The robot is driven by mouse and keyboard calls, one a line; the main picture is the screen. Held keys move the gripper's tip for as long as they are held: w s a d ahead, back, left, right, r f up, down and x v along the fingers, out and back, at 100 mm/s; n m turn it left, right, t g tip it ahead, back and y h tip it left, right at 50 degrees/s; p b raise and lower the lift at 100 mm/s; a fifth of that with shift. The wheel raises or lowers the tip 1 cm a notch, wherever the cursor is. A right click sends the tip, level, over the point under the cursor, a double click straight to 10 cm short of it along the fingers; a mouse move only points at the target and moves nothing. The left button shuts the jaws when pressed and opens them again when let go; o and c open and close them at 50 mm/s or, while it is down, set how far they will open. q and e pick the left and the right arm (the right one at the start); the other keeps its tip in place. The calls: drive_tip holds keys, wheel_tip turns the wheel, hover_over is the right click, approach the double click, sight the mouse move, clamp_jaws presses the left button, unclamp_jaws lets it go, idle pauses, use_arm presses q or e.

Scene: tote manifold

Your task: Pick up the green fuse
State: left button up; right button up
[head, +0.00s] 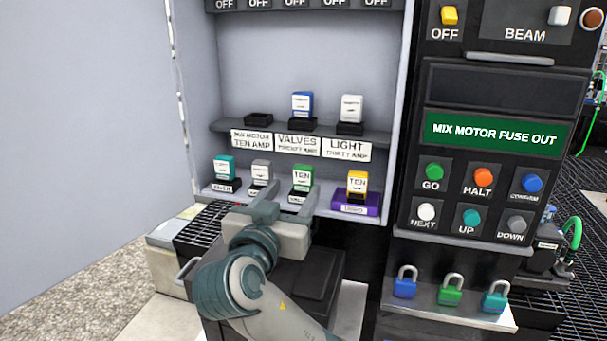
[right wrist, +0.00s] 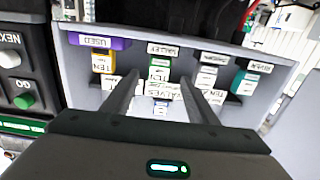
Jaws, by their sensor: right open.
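The green fuse (head: 303,178), with a white TEN label, stands upright in a black holder on the lower shelf of the cabinet. It also shows in the right wrist view (right wrist: 160,65), upside down and between the lines of my fingers. My right gripper (head: 285,198) is open and empty, just in front of the lower shelf; its fingers also show in the right wrist view (right wrist: 160,88). I see no contact with the green fuse. The gripper hides part of the shelf's front edge and labels. My left gripper is not in view.
A grey fuse (head: 261,172) and a teal fuse (head: 225,167) stand left of the green one; a yellow fuse (head: 357,184) stands right in a purple holder (head: 370,204). Above are a blue fuse (head: 302,104), a white fuse (head: 351,108) and an empty holder (head: 258,119). The panel screen (head: 497,132) reads MIX MOTOR FUSE OUT.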

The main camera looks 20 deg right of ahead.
sight(302, 178)
drive_tip(key=shift+x, duration=1.05)
drive_tip(key=shift+w+d+r+p, duration=0.15)
drive_tip(key=shift+w+d+p, duration=0.35)
drive_tip(key=shift+p, duration=0.45)
drive_tip(key=p+x, duration=0.2)
drive_tip(key=shift+w+d, duration=0.2)
drive_tip(key=shift+w, duration=0.15)
drive_tip(key=shift+w+d, duration=0.25)
drive_tip(key=shift+w, duration=0.1)
drive_tip(key=shift+f, duration=0.2)
drive_tip(key=c, duration=1.1)
